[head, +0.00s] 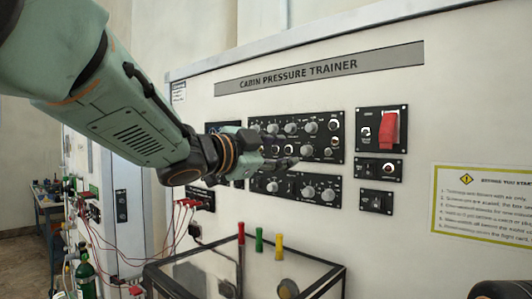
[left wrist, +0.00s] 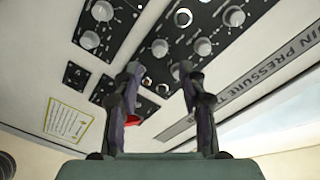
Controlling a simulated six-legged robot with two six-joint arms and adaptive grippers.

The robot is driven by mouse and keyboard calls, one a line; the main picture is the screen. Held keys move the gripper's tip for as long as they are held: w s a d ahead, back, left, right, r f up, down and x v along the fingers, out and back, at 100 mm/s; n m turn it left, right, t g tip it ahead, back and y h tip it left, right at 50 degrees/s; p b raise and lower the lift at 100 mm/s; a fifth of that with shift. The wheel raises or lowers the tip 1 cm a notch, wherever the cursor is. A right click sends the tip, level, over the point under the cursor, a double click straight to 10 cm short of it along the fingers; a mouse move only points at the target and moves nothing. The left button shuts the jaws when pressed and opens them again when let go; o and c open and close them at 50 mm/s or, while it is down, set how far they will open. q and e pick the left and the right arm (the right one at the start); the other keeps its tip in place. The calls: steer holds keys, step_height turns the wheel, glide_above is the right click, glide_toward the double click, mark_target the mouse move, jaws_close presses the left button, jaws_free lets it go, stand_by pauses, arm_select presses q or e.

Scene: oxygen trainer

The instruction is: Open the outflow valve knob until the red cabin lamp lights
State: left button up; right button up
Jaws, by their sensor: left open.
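The upper plate (head: 341,158) and lower plate (head: 257,184) carry several grey round knobs. The labels are too small to read, so I cannot tell which knob is the outflow valve or which part is the cabin lamp. My left gripper (head: 280,162) is in front of the plates, between their knob rows, and covers part of them. In the left wrist view its two fingers (left wrist: 160,88) stand apart with nothing held between them. Contact with a knob cannot be made out.
A red switch guard (head: 389,128) sits on a plate at the right, with two small switch plates below. A clear, dark-framed box (head: 320,278) with red, green and yellow handles stands below. Red cables (head: 180,213) hang at the left. A notice (head: 480,202) is at the right.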

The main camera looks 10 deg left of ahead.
arm_select(q)
steer(key=shift+v, duration=3)
steer(key=shift+f, duration=0.15)
